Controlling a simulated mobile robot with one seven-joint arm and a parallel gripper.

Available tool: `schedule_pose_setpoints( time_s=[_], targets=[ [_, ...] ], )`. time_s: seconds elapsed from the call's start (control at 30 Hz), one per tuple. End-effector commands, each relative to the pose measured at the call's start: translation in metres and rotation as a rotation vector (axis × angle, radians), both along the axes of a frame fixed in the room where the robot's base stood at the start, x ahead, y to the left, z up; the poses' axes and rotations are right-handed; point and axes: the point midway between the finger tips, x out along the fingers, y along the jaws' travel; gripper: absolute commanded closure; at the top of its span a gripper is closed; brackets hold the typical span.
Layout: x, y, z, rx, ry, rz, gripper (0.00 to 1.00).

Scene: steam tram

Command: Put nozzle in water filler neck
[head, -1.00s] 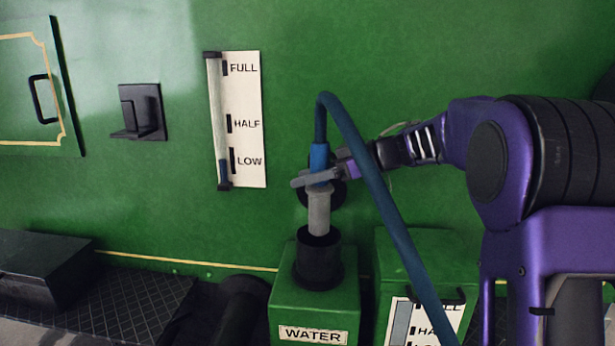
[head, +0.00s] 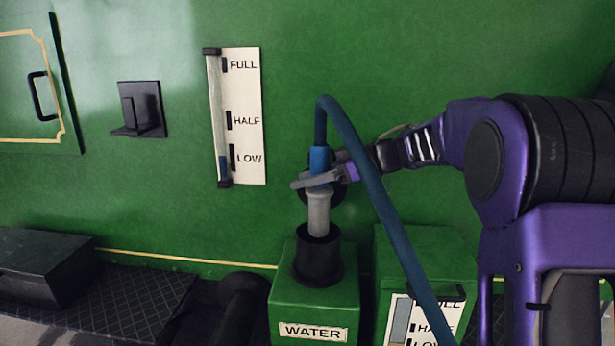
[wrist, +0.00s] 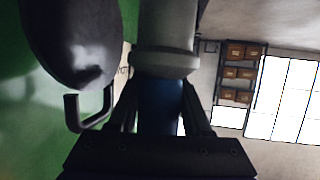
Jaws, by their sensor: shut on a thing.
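The nozzle (head: 319,214) has a grey metal spout and a blue grip, with a blue hose (head: 376,180) looping up from its top and down to the right. My gripper (head: 314,180) is shut around the nozzle's upper part; the nozzle and blue grip also show between the fingers in the wrist view (wrist: 162,95). The nozzle points down, nearly upright. Its lower end is at the mouth of the black water filler neck (head: 318,262) on the green box labelled WATER (head: 313,332). I cannot tell how far the tip is inside.
A level gauge (head: 236,117) marked FULL, HALF and LOW is on the green wall, its blue column near LOW. A black bracket (head: 139,110) is left of it. A second green box (head: 430,246) with a gauge stands right of the WATER box, behind the hose.

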Motion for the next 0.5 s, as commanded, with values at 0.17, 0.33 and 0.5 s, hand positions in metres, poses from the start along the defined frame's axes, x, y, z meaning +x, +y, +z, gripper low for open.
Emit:
schedule_pose_setpoints(
  time_s=[0.17,0.33,0.5],
  targets=[
    [0.000,0.000,-0.004,0.001,-0.003,0.000,1.00],
    [0.000,0.000,-0.009,0.002,-0.002,-0.001,1.00],
    [0.000,0.000,-0.013,0.002,-0.002,-0.001,1.00]
  ],
)
